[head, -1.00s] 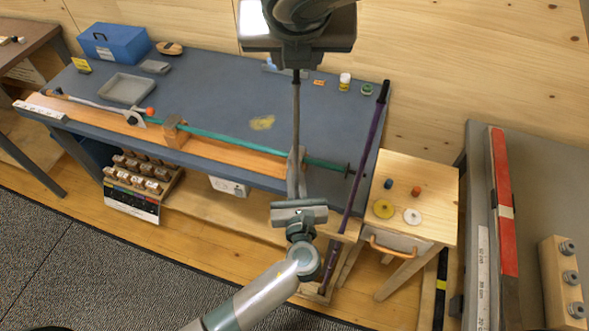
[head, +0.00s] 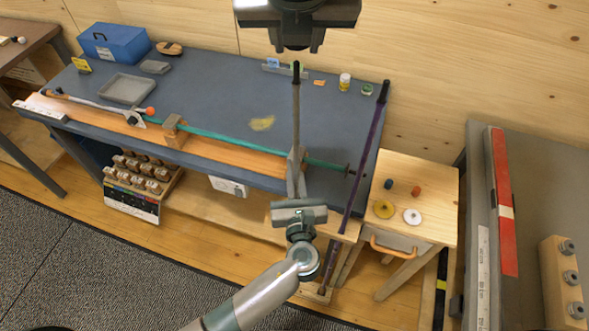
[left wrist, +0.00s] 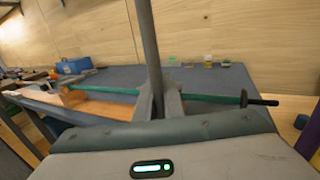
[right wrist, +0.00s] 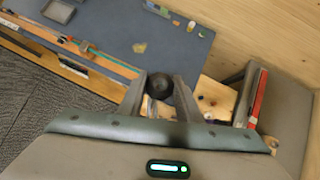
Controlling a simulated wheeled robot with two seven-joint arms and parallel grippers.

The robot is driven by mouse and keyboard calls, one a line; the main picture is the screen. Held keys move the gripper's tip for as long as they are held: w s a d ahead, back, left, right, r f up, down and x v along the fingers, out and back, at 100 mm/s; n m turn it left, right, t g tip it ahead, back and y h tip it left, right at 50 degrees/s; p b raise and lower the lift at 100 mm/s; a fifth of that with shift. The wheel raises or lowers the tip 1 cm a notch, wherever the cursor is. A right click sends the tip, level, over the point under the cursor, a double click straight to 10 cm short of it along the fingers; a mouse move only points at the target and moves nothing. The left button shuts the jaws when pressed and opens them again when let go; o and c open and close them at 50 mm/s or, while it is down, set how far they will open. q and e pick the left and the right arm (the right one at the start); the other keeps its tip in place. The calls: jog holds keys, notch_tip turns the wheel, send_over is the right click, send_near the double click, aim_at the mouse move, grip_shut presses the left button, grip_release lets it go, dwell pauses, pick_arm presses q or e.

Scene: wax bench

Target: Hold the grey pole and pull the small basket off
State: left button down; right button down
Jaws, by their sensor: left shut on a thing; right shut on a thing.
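The grey pole (head: 296,118) stands near upright at the bench's front edge, its dark upper end bare. My left gripper (head: 297,158) comes up from below and is shut on its lower part; the pole also rises between the fingers in the left wrist view (left wrist: 148,45). My right gripper (head: 298,46) is at the top of the head view, above the pole's end and apart from it. It is shut on a small dark round piece, which looks like the small basket (right wrist: 160,86) in the right wrist view.
A green pole (head: 230,142) lies along the bench (head: 215,95) behind the grey one. A purple pole (head: 362,170) leans just right. A wooden stool (head: 440,185) with small discs stands right of the bench. Wall lies behind.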

jog(key=shift+r, duration=0.1)
jog(key=c, duration=2)
grip_release()
pick_arm(q)
jog(key=c, duration=1.8)
grip_release()
jog(key=s+d, duration=0.1)
jog(key=s, duration=1.1)
